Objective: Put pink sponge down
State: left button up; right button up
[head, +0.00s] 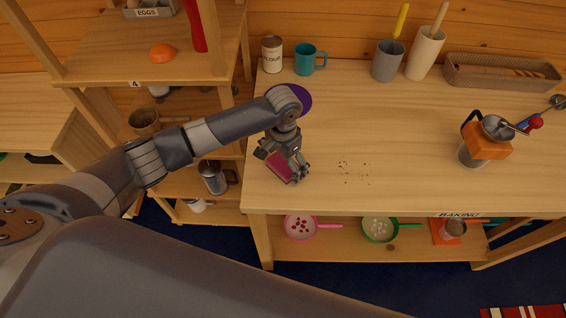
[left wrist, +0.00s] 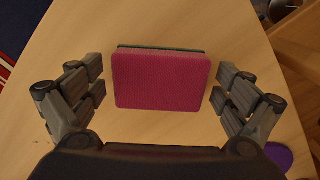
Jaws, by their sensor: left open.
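The pink sponge (left wrist: 161,82) has a dark green scouring layer along one edge. In the left wrist view it lies on the wooden table (left wrist: 140,25), between my left gripper's (left wrist: 160,92) fingers, with a gap on each side. My left gripper is open and does not touch it. In the head view the left gripper (head: 296,174) is over the table's left front corner, and part of the sponge (head: 280,166) shows under it. My right gripper is not in view.
A purple disc (head: 305,98) lies behind the left wrist. Crumbs (head: 352,172) lie right of the gripper. A teal mug (head: 305,62) and a flour can (head: 272,55) stand at the back. An orange grinder (head: 486,140) stands right. The table's middle is clear.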

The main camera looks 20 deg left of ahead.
aim_at(283, 164)
pick_arm(q)
notch_tip(283, 164, up, 12)
jog(key=b, duration=0.1)
jog(key=shift+r+b, duration=0.15)
jog(key=shift+b, duration=0.2)
dwell(0.4)
